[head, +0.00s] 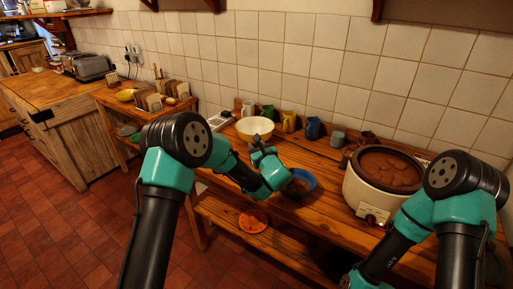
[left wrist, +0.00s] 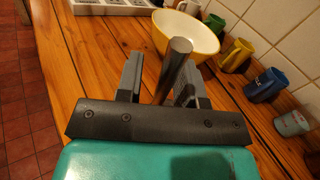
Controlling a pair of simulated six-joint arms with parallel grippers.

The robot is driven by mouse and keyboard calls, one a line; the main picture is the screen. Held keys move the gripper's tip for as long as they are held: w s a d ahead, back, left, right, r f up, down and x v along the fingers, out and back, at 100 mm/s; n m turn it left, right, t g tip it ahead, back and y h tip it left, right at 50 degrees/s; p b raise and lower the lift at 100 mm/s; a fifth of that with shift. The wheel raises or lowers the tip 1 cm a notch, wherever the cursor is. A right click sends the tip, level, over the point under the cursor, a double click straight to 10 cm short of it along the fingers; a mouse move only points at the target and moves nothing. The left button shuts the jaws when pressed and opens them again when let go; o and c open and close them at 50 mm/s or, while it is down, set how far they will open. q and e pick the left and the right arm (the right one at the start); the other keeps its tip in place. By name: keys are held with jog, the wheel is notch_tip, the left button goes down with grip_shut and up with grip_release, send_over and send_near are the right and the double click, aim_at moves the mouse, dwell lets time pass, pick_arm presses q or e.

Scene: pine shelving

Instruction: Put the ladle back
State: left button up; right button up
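My left gripper (head: 262,150) is above the wooden counter, between the cream bowl and the blue bowl. In the left wrist view, my left gripper (left wrist: 160,75) has its two fingers apart. A dark grey rod (left wrist: 174,65), which looks like the ladle's handle, stands tilted between them. A gap shows on its left, and it overlaps the right finger. The ladle's bowl end is hidden, and I cannot make the ladle out clearly in the head view. My right arm comes in at the lower right; its gripper is not visible.
The cream bowl (head: 255,128), blue bowl (head: 303,181), several mugs along the tiled wall and a large cream cooker (head: 368,196) stand on the counter (head: 330,155). An orange bowl (head: 253,221) is on the lower shelf. A toaster (head: 91,67) stands far left.

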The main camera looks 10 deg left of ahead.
pick_arm(q)
jog(key=v, duration=1.2)
dwell(0.4)
jog(key=s+a+f+n+g+h, duration=0.1)
jog(key=s+a+f+n+g, duration=0.1)
jog(key=s+a+f+g, duration=0.4)
jog(key=s+a+f+n+g, duration=0.1)
jog(key=a+f+n+g, duration=0.15)
jog(key=f, duration=0.55)
jog(key=s+a+f+n+g+h, duration=0.1)
jog(key=s+a+f+n+g, duration=0.1)
jog(key=s+a+f+g, duration=0.4)
jog(key=s+a+f+n+h, duration=0.1)
jog(key=s+f+n+h, duration=0.4)
jog(key=s+n, duration=0.4)
jog(key=s+a+f+n+h, duration=0.2)
jog(key=s+f+n+h, duration=0.4)
jog(key=n, duration=0.8)
jog(key=s+f, duration=0.2)
jog(key=s, duration=0.1)
jog(key=shift+s+f, duration=0.2)
jog(key=shift+s, duration=0.05)
